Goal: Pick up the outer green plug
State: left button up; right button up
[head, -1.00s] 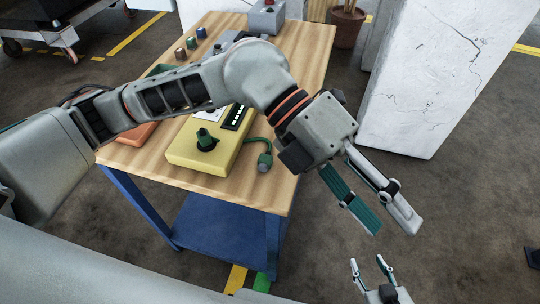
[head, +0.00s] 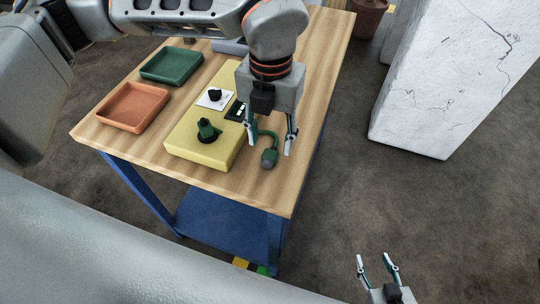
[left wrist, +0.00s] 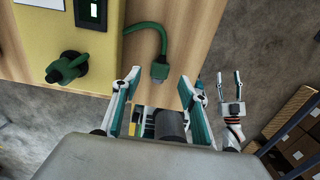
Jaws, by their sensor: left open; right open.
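A green plug (head: 269,158) with a grey end lies on the wooden table at the end of a green cable, right of the yellow box (head: 190,155). It also shows in the left wrist view (left wrist: 160,71). My left gripper (head: 270,147) is open and points down over this plug. In the left wrist view its fingertips (left wrist: 158,77) frame the plug without visible contact; the height between them is hard to tell. Another green plug-like part (head: 207,131) sits in a black round base on the box. My right gripper (head: 374,258) is open and empty, low right, off the table.
An orange tray (head: 133,126) and a green tray (head: 149,79) stand left of the box. The wooden table (head: 255,191) ends close to the plug on the right and front. A cracked white block (head: 420,110) stands on the floor at right.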

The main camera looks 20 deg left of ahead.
aim_at(270, 155)
pick_arm(q)
notch_tip(270, 155, down, 4)
jog(key=shift+s+f, duration=0.1)
jog(key=shift+s, duration=0.05)
jog(key=shift+c, duration=0.4)
jog(key=c, duration=1.1)
jog(key=shift+c, duration=0.2)
notch_tip(270, 155, up, 20)
jog(key=shift+p, duration=0.45)
